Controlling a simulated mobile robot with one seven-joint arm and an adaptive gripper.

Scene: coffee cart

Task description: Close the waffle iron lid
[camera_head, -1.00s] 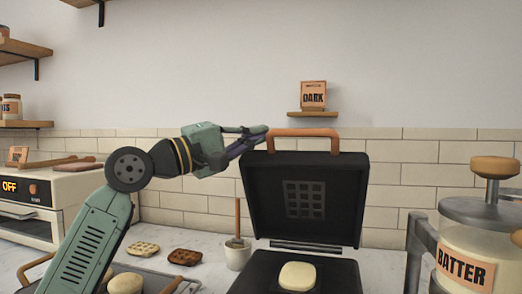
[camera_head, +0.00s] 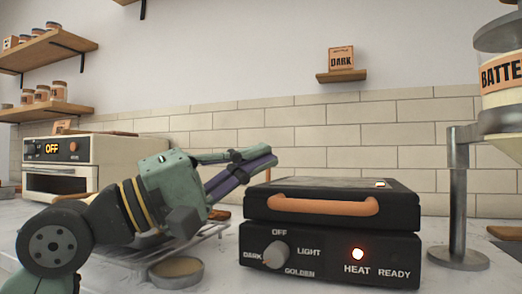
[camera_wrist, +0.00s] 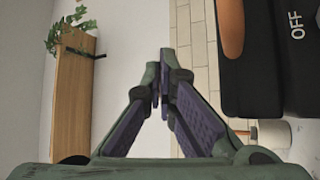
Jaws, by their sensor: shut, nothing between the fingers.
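The waffle iron (camera_head: 330,253) is a black box on the counter, right of centre in the head view. Its lid (camera_head: 400,208) lies down flat over the base, with a thin dark seam between them. The orange handle (camera_head: 325,206) is at the front of the lid. The dial (camera_head: 275,254) is at the front left, and a light glows above HEAT. My gripper (camera_head: 274,160) is shut and empty, just left of and above the lid's back left corner. In the wrist view my gripper (camera_wrist: 159,84) shows closed fingertips, with the iron's dark side and handle at the upper right.
A batter dispenser (camera_head: 500,105) on a metal stand (camera_head: 457,205) is to the right. A small bowl (camera_head: 176,271) and a wire rack (camera_head: 205,238) are left of the iron. A toaster oven (camera_head: 60,165) reading OFF stands further left.

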